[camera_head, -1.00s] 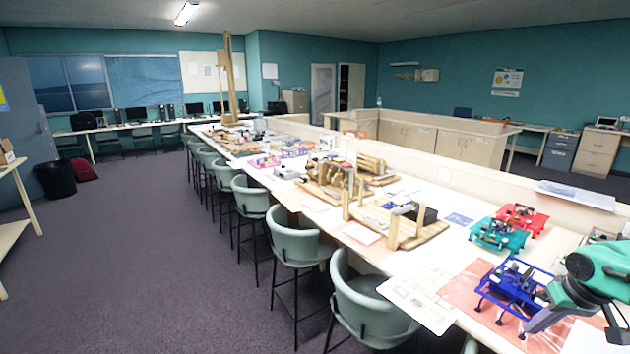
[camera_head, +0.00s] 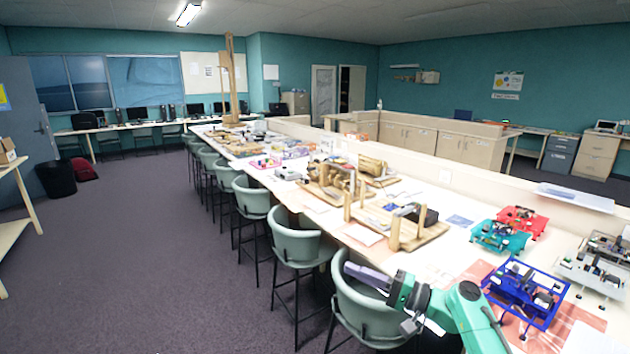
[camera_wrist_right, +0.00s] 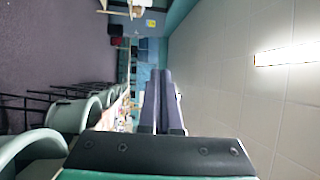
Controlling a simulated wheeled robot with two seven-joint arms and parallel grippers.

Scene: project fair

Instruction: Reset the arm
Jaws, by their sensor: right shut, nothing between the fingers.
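My right arm (camera_head: 470,310) is green and comes in from the lower right in the head view. It reaches left over the near edge of the long table. My right gripper (camera_head: 350,268) points left, above the nearest green chairs, with nothing in it. In the right wrist view its two dark fingers (camera_wrist_right: 161,100) lie together, shut. The wrist camera looks sideways along the row of chairs toward the far wall. My left gripper is in neither view.
The long table (camera_head: 455,243) carries wooden models, a teal model (camera_head: 500,236), a red model (camera_head: 522,220) and a blue-framed model (camera_head: 525,293) near my arm. Green chairs (camera_head: 293,245) line its left side. The floor (camera_head: 150,270) to the left is open.

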